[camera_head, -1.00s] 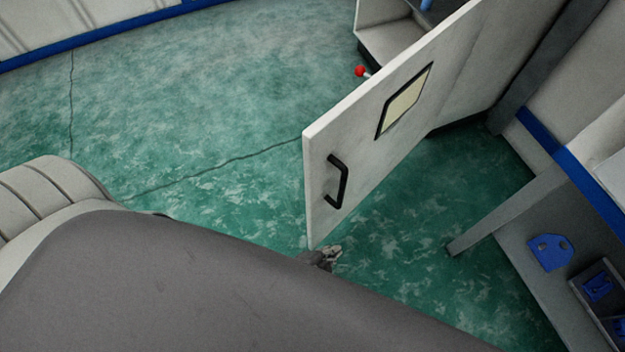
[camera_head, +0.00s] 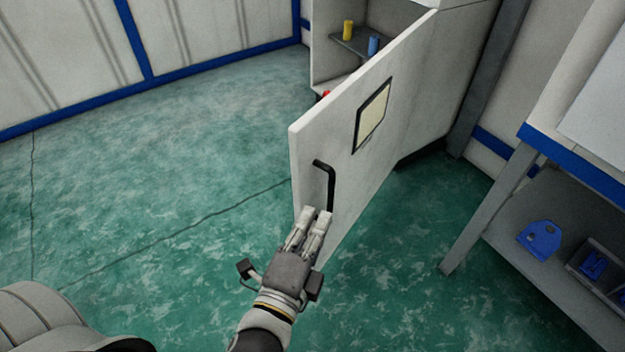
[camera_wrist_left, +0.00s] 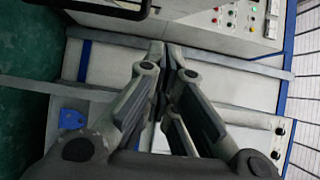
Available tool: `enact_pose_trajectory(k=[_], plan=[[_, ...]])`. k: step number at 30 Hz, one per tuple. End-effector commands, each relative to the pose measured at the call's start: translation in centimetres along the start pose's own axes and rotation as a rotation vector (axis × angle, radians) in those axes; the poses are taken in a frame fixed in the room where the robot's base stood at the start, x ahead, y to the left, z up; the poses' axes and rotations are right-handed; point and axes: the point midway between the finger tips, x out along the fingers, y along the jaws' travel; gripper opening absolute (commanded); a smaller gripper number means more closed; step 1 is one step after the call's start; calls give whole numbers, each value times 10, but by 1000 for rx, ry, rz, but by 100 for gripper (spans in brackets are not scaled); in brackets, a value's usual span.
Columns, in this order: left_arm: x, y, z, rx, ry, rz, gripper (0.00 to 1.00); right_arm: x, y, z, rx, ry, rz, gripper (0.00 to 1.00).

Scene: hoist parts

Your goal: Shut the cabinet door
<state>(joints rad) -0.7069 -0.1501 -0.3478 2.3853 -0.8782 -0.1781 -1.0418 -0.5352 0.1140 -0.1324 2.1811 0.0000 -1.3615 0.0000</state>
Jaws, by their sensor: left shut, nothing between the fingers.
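The cabinet door (camera_head: 345,150) is white, with a small framed pane and a black bar handle (camera_head: 330,185), and stands wide open. The cabinet (camera_head: 324,55) shows behind it, with an inner shelf in view. My left gripper (camera_head: 318,212) is shut and empty. In the head view its fingertips overlap the lower end of the handle at the outer face of the door; I cannot tell whether they touch. The shut fingers (camera_wrist_left: 168,50) also show in the left wrist view, where I cannot make out the door. My right gripper is not in view.
A yellow cylinder (camera_head: 348,30) and a blue cylinder (camera_head: 373,45) stand on the cabinet shelf. A bench (camera_head: 560,135) with a lower shelf holding a blue plate (camera_head: 541,238) is at the right. The green floor (camera_head: 170,180) left of the door is clear.

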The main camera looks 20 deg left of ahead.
Motion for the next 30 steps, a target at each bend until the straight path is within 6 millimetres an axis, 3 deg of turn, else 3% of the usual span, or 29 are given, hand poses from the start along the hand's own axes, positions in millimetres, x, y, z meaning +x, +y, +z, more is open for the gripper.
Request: enact_pose_trajectory(k=[10, 21, 30], plan=[[44, -3, 0, 0, 1, -2, 0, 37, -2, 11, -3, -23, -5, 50], [95, -1, 1, -2, 1, -1, 0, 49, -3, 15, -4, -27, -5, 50], [100, 1, 35, -2, 0, 2, 0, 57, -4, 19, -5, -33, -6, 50]])
